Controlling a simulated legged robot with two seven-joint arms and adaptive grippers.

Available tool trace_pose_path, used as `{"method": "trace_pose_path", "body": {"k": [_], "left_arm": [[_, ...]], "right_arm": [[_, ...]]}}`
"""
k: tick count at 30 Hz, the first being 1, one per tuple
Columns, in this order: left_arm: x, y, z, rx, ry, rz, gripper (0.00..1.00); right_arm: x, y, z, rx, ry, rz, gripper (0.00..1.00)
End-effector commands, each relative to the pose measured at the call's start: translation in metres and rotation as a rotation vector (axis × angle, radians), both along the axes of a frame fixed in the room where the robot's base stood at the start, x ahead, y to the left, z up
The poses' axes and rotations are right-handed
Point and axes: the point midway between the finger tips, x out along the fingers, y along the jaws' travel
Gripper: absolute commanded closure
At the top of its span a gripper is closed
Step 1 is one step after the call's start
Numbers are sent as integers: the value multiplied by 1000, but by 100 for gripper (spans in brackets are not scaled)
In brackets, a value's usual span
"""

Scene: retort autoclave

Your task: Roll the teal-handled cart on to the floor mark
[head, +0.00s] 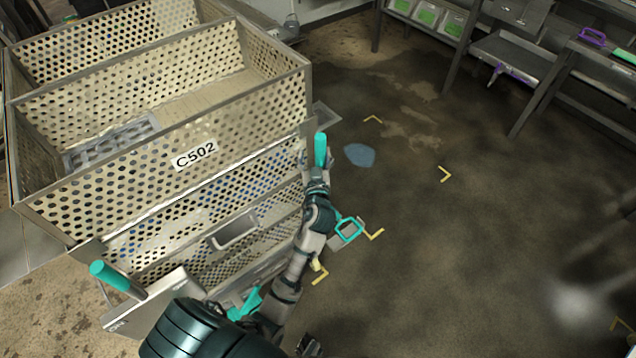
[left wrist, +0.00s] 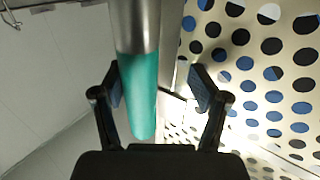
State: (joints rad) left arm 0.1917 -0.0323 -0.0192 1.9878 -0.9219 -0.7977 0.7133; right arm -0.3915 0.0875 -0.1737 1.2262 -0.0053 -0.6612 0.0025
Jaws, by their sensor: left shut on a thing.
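The cart (head: 160,262) stands at the left of the head view with a perforated metal basket (head: 250,98) labelled C502 on it. It has a teal upright handle (head: 320,150) at its right corner and another teal handle (head: 112,276) at its near left corner. My left gripper (head: 317,172) is shut on the right handle; in the left wrist view the handle (left wrist: 140,95) stands between the two fingers. The floor mark is yellow corner brackets (head: 445,174) on the dark floor, right of the cart. My right gripper is not in view.
A blue patch (head: 360,155) lies on the floor within the brackets. A teal-framed loop (head: 349,229) sticks out low beside the cart. Metal racks (head: 510,55) with trays stand at the back right. The floor at centre right is open.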

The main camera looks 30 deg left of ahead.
Motion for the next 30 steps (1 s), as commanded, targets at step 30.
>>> {"method": "trace_pose_path", "body": {"k": [30], "left_arm": [[-67,-45,-1,-1,3,3,41]], "right_arm": [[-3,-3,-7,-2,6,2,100]]}}
